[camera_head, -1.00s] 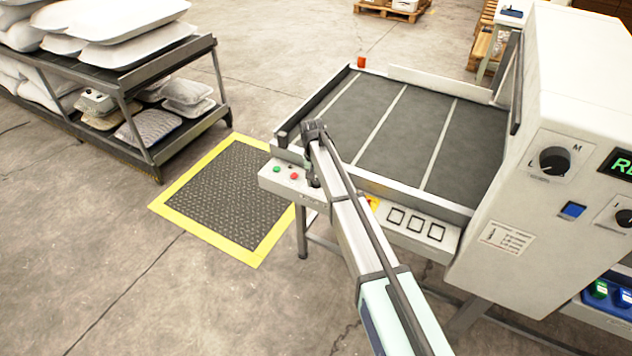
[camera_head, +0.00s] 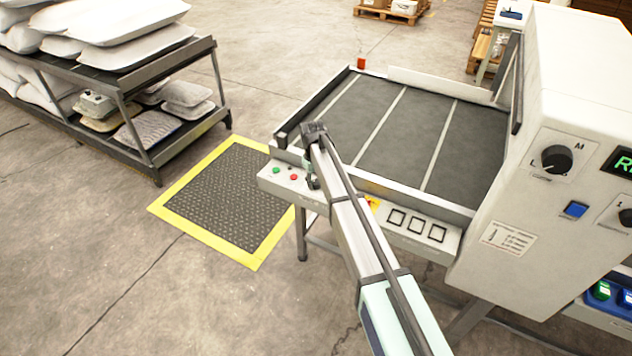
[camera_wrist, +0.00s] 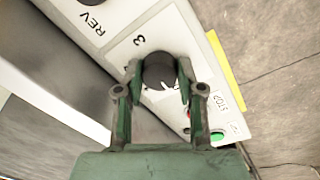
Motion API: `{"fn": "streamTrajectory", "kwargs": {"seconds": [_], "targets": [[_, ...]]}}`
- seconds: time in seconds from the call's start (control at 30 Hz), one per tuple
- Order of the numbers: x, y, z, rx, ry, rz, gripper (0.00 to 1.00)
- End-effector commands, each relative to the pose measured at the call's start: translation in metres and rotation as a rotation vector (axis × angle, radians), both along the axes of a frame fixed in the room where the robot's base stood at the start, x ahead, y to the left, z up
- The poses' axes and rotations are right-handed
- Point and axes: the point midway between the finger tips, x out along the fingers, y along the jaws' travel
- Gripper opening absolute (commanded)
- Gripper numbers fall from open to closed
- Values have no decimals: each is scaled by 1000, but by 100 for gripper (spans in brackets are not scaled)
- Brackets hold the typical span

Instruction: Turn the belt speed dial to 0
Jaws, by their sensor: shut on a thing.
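The belt speed dial (camera_wrist: 160,70) is a dark round knob on the light control panel, in the wrist view. A "3" is printed on the panel near it. My gripper (camera_wrist: 160,82) is shut on the dial, with one green finger on each side of it. In the head view my gripper (camera_head: 312,182) reaches down to the conveyor's front control panel (camera_head: 268,178), where my arm hides the dial. The dial's pointer and the rest of its scale cannot be made out.
A green button (camera_head: 277,170) and a red button (camera_head: 293,177) sit left of my gripper on the panel. The conveyor belt (camera_head: 390,135) lies behind it and is empty. A tall machine cabinet (camera_head: 570,90) stands at the right. A yellow-edged mat (camera_head: 225,200) lies on the floor at left.

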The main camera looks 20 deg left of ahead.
Motion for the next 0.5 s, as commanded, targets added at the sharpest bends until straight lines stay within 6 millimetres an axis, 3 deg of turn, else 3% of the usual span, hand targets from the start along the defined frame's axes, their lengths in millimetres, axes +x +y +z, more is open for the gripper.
{"fn": "streamTrajectory", "kwargs": {"seconds": [0.3, 0.33, 0.4, 0.5], "targets": [[-1, 0, -1, -1, 2, 4, 3], [-1, 0, -1, -1, 2, 4, 41], [-1, 0, -1, -1, 2, 4, 63], [-1, 0, -1, 0, 2, 3, 63]]}}
